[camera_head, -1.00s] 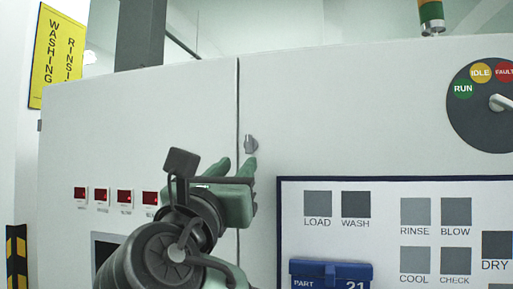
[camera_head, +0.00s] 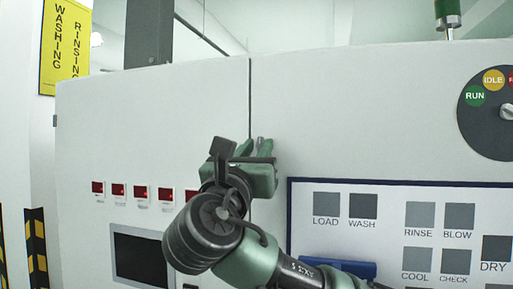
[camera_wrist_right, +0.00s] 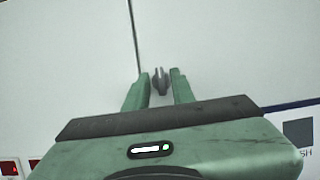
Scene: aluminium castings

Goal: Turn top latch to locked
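The top latch is a small grey knob (camera_wrist_right: 160,82) on the white cabinet front, just right of the vertical door seam. In the head view the latch (camera_head: 261,143) is partly hidden by my right gripper (camera_head: 256,148). In the right wrist view my right gripper (camera_wrist_right: 160,84) is open, with one green finger on each side of the latch. Narrow gaps show between the latch and the fingers, and the knob's long side looks roughly upright there. My left gripper is not in view.
The white cabinet (camera_head: 160,110) fills most of the view. Right of the latch is a blue-framed panel (camera_head: 390,183) with grey squares, below a round RUN/IDLE dial (camera_head: 482,125). A row of red displays (camera_head: 142,191) and a dark screen (camera_head: 138,256) are at lower left.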

